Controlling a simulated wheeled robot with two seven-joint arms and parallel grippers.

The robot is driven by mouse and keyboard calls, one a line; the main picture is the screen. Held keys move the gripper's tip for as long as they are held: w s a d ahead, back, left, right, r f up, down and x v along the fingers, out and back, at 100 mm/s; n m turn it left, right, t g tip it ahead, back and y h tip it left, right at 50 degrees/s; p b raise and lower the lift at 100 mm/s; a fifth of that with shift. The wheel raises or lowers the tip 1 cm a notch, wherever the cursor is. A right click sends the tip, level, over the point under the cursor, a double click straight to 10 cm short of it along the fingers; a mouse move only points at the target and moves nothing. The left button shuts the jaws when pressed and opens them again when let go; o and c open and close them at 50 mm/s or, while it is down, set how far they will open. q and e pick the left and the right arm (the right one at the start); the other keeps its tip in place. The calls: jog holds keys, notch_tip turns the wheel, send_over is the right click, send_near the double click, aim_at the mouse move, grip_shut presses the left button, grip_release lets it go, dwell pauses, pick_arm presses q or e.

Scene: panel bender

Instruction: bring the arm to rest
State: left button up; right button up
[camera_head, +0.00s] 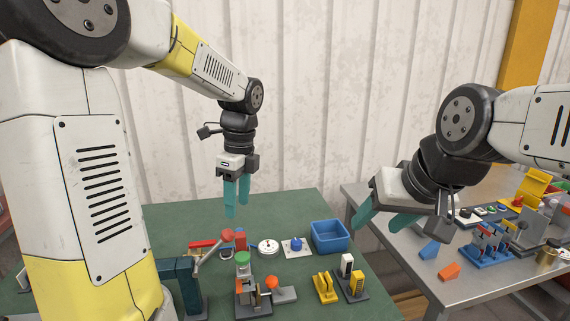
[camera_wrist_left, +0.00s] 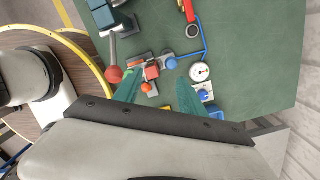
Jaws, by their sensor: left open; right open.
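My left gripper (camera_head: 236,197) hangs fingers-down above the far part of the green table (camera_head: 165,225), well above its top. Its teal fingers are apart with nothing between them; they also show in the left wrist view (camera_wrist_left: 160,95). My right gripper (camera_head: 383,222) is tilted, its teal fingers apart and empty, above the gap beside the grey metal table (camera_head: 420,285). Neither gripper touches anything that I can see.
On the green table stand a blue bin (camera_head: 330,237), a white dial (camera_head: 268,247), a blue knob (camera_head: 295,243), a green button (camera_head: 242,258) and yellow blocks (camera_head: 324,288). The grey table bears blue and orange pieces (camera_head: 449,271). A pale corrugated wall (camera_head: 320,100) rises behind.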

pick_arm(q)
jog(key=s+r+n+t, duration=0.1)
jog(key=s+n, duration=0.1)
jog(key=n, duration=0.1)
jog(key=s+r+n+t, duration=0.1)
jog(key=s+r+n, duration=0.1)
jog(key=s+n, duration=0.1)
jog(key=s+r+n+h, duration=0.1)
jog(key=s+n, duration=0.1)
jog(key=n, duration=0.1)
jog(key=shift+s+a+r+t, duration=0.15)
jog(key=shift+s+a+t, duration=0.1)
jog(key=shift+t, duration=0.15)
jog(key=s+r+n+t+h, duration=0.1)
jog(key=s+n+t+h, duration=0.1)
jog(key=s+n, duration=0.5)
jog(key=shift+s+d+n+t, duration=0.2)
jog(key=shift+n+t, duration=0.6)
jog(key=shift+n, duration=1.6)
